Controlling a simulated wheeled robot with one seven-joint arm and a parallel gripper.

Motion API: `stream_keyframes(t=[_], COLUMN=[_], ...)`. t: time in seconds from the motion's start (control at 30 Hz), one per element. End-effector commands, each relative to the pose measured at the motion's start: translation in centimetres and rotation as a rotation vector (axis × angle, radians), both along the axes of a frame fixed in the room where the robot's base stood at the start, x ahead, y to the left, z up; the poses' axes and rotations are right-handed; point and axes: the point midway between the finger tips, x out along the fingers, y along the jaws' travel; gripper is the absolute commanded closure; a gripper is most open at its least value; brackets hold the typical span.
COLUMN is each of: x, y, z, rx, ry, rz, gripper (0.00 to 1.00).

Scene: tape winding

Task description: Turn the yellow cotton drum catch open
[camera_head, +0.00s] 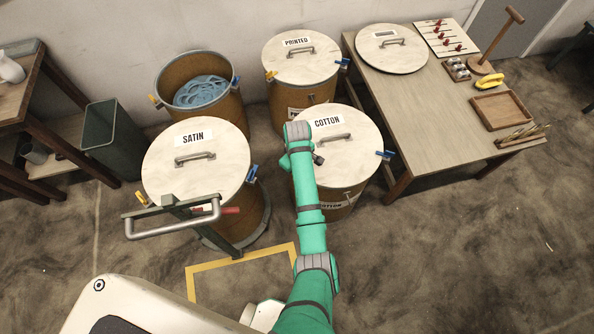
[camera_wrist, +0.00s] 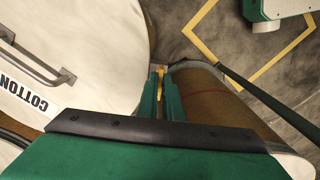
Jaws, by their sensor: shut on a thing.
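The cotton drum (camera_head: 347,195) stands under its pale round lid (camera_head: 357,143), labelled COTTON; the lid also fills the left of the wrist view (camera_wrist: 95,30). My gripper (camera_wrist: 161,93) is at the rim, its two green fingers shut on the yellow catch (camera_wrist: 160,83), a small part of which shows between them. How far the catch is turned cannot be told. In the head view my arm covers the gripper and this catch. The drum's blue catch (camera_head: 385,154) sticks out at the right of its rim.
The satin drum (camera_head: 255,212) stands close on the left, with a metal-handled frame (camera_head: 173,219) at its front. The printed drum (camera_head: 301,90) and an open drum (camera_head: 197,108) are behind. A table (camera_head: 425,115) stands right. Floor at the lower right is clear.

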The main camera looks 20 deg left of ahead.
Motion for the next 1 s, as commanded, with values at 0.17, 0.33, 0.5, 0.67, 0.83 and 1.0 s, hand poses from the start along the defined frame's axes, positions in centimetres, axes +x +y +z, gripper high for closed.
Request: stream_keyframes(t=[0.17,0.33,0.5,0.67,0.83,1.0], x=[0.1,0.1,0.0,0.0,0.1,0.2], y=[0.0,0.0,0.0,0.0,0.1,0.0], z=[0.1,0.1,0.1,0.1,0.9,3.5], rx=[0.000,0.001,0.001,0.001,0.002,0.002], ry=[-0.001,-0.001,-0.001,0.000,-0.003,-0.004], rz=[0.003,0.003,0.002,0.002,0.002,0.002], gripper=[1.00,0.91,0.75,0.75,0.75,0.75])
